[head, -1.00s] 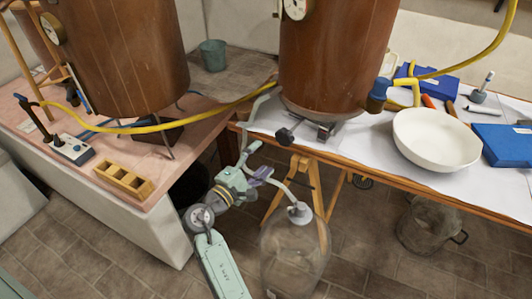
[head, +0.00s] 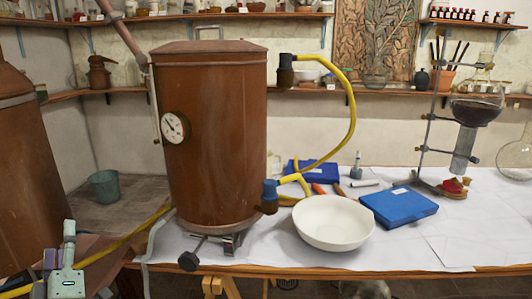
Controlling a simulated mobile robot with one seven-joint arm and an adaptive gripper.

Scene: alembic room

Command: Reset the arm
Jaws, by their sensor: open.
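Part of my mint-coloured arm shows at the lower left of the head view, upright and cut off by the bottom edge. I cannot make out the fingers of my gripper in this view. Nothing held can be seen. A big copper vessel (head: 212,130) with a round dial gauge (head: 175,127) stands on the white-covered table (head: 440,240), to the right of the visible arm part.
A yellow hose (head: 352,108) loops beside the vessel. A white bowl (head: 333,222) and a blue case (head: 398,206) sit on the table. A glass flask on a stand (head: 477,106) is at right. Another copper vessel (head: 25,170) and a teal bucket (head: 104,187) are at left.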

